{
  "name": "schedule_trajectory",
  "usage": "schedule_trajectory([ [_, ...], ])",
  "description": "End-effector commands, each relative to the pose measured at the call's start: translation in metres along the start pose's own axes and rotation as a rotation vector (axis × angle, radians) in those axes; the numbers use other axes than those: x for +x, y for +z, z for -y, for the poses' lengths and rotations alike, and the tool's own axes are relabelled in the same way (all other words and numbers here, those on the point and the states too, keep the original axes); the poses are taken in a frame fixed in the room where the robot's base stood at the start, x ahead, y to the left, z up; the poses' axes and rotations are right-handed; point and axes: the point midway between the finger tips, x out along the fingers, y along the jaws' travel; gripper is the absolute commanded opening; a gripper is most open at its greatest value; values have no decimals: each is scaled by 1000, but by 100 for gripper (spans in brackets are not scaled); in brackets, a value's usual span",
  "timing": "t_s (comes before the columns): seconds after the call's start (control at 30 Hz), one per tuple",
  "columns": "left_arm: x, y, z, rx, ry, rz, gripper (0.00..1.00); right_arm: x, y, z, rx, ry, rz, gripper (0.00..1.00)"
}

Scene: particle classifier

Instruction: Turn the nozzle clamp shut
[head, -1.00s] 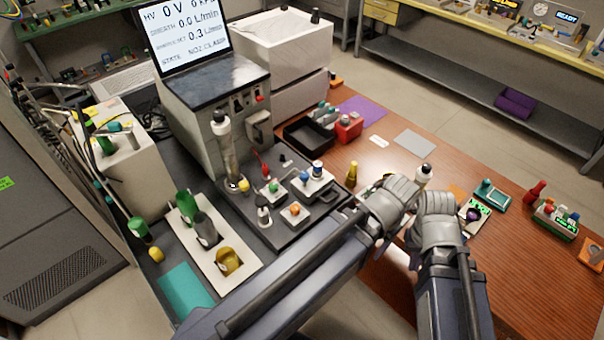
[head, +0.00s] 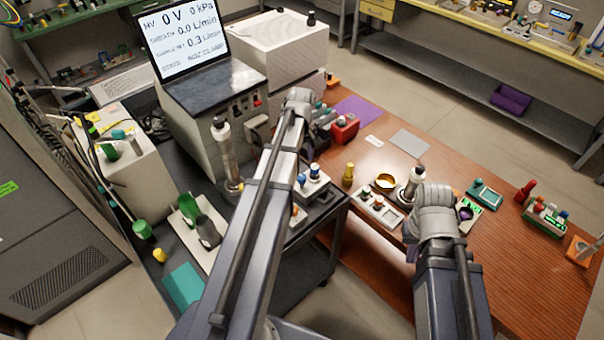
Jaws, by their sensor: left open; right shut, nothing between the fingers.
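The instrument (head: 212,85) stands at centre left, and its screen (head: 185,40) has a status line that seems to name the nozzle clamp. A slim metal column (head: 228,158) with a white top stands at its front. A grey fitting (head: 256,124) sits on the front face, partly behind my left arm. I cannot tell which part is the nozzle clamp. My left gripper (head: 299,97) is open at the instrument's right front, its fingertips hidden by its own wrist.
My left arm hides much of the dark cart top. A white holder (head: 190,238) with green and grey vials is at left. A red block (head: 345,128), yellow bottle (head: 348,174), gold-rimmed dish (head: 386,181) and small tray (head: 378,214) stand on the bench (head: 500,265).

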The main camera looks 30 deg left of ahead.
Motion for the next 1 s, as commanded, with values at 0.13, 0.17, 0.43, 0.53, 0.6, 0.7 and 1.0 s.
schedule_trajectory([
  [0.13,4,1,0,3,0,0,70,4,0,0,0,0,0,0],
  [0.17,5,1,0,3,0,0,70,5,0,0,0,0,0,0],
  [0.43,30,1,0,5,0,0,70,30,-2,3,-1,0,0,0],
  [0.53,43,1,0,6,0,0,70,43,-2,4,-1,0,0,0],
  [0.6,53,1,0,6,0,0,70,52,-3,5,0,0,0,0],
  [0.7,66,1,-1,6,0,0,70,65,-4,6,0,0,0,0],
  [1.0,79,1,-1,6,0,0,70,79,-5,7,1,0,0,0],
])
